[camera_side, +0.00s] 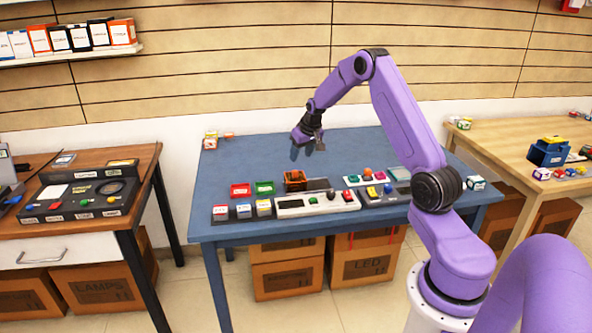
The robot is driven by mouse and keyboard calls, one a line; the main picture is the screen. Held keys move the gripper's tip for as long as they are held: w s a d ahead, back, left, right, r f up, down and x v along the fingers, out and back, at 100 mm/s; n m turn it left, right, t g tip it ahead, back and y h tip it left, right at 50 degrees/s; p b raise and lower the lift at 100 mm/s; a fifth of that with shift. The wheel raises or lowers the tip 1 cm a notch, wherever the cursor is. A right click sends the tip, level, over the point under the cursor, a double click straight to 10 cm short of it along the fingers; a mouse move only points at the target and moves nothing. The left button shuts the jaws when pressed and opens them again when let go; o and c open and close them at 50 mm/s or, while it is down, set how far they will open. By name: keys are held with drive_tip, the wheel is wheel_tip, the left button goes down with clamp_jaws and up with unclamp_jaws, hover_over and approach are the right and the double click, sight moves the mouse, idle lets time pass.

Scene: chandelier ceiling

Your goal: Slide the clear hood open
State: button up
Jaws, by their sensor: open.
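My gripper (319,146) is open and empty above the back middle of the blue table (240,165). A small orange-brown see-through box (294,180) sits near the table's middle, at the left end of a dark flat base (318,185). It looks like the hood, but at this size I cannot be sure. My gripper is behind and above it, apart from it. A pale greyish panel (398,173) lies further right on the table; I cannot tell whether it has a clear cover.
A red tray (240,190) and a green tray (264,188) lie left of the box. A white control strip (317,203) with knobs runs in front. A panel with coloured buttons (367,177) is at right. The table's back left is mostly clear.

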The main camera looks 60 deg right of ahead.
sight(295, 171)
drive_tip(key=x, duration=0.8)
drive_tip(key=shift+w+f, duration=0.2)
drive_tip(key=shift+f, duration=0.15)
